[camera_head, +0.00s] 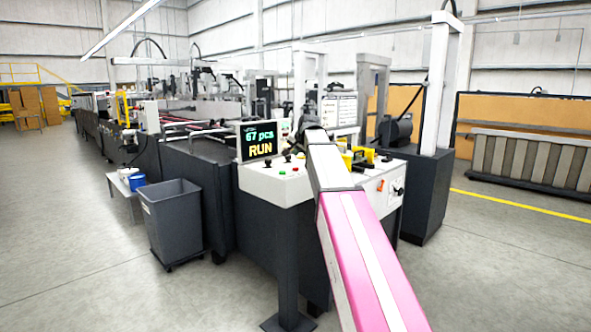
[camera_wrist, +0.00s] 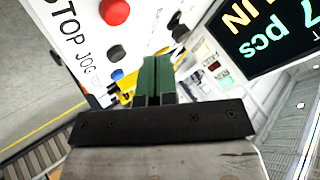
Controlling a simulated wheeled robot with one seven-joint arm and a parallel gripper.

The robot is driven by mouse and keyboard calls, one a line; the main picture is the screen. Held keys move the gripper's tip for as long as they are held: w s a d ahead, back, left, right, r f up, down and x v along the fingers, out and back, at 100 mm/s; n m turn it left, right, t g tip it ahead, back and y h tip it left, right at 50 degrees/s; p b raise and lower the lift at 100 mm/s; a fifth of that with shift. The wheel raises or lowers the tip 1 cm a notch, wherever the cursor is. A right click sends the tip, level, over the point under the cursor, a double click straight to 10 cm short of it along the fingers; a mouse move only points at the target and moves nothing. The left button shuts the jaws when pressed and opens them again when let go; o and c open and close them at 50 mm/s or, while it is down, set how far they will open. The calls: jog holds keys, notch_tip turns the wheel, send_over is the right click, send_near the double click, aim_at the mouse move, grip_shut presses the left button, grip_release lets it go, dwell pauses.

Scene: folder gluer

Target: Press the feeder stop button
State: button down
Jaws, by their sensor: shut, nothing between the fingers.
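My gripper (camera_wrist: 156,62) has green fingers, shut together and empty, in front of the panel to the lower right of the red button. I cannot tell whether the fingertips touch anything. In the head view my arm hides the gripper and part of the panel top (camera_head: 262,190).
A display (camera_head: 258,143) reading "67 pcs RUN" stands at the panel's left; it also shows in the wrist view (camera_wrist: 262,35). Small knobs stand before it. A grey bin (camera_head: 172,222) stands on the floor at left. The foreground floor at left is clear.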

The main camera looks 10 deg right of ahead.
jog(key=shift+f, duration=1.55)
jog(key=shift+f, duration=0.15)
dwell(0.7)
jog(key=shift+f, duration=0.3)
jog(key=shift+f, duration=0.45)
dwell(0.8)
jog(key=shift+r, duration=0.9)
jog(key=shift+r, duration=2.5)
